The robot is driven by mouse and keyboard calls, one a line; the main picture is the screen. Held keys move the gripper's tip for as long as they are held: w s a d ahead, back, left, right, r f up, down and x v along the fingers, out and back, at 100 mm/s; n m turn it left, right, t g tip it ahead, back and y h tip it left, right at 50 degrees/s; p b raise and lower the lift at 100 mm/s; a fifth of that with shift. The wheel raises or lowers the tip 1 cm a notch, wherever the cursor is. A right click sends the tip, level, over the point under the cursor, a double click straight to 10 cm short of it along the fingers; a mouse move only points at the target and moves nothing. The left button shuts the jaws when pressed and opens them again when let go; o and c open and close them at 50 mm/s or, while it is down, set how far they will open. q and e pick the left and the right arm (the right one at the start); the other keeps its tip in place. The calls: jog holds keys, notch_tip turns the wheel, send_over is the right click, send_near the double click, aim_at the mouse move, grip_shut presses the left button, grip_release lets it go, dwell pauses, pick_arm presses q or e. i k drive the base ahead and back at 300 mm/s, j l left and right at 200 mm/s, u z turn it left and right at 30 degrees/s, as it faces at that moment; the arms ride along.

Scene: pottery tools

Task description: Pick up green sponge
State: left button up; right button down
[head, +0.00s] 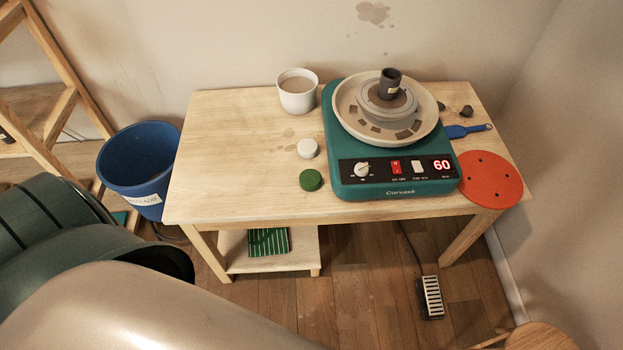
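The green sponge (311,180) is a small round disc lying on the wooden table (235,150), left of the green pottery wheel (349,180) and close to its front left corner. A similar white round piece (307,148) lies just behind it. Nothing covers the sponge. Neither of my grippers is in the head view.
A white cup (297,92) stands at the table's back. A dark pot (390,83) sits on the wheel head. An orange disc (477,179) and a blue tool (465,131) lie right. A blue bucket (138,165) stands left. The table's left half is clear.

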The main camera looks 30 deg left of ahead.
aim_at(310, 180)
jog(key=k+j+z, duration=0.1)
jog(key=j, duration=0.3)
jog(key=k+j+z, duration=0.1)
jog(key=j, duration=0.25)
jog(key=k+j+z, duration=0.1)
jog(key=k+j, duration=0.4)
jog(key=j, duration=0.25)
jog(key=z, duration=0.05)
